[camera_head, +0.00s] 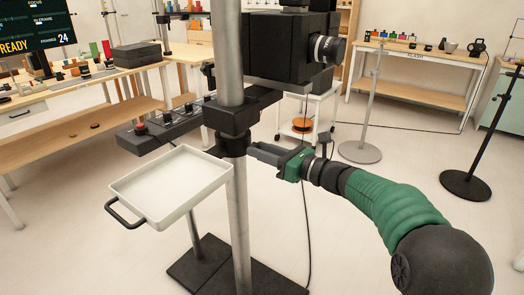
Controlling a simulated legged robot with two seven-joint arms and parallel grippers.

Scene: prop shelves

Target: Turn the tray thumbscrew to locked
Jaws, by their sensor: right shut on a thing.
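A white tray (170,180) with a black handle on its left side is mounted beside a vertical metal pole (240,220). A black collar (232,145) sits on the pole just above the tray's level. My right gripper (254,150) comes in from the right on a green and black arm. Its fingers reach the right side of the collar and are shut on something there. The thumbscrew itself is hidden by the fingers and too small to make out. My left gripper is not in view.
A black camera (290,45) is mounted by the pole above my gripper. A black control bar (165,128) extends left of the pole. A dark base (230,275) stands on the floor. Benches line the left and back, with light stands at right. The floor at front left is clear.

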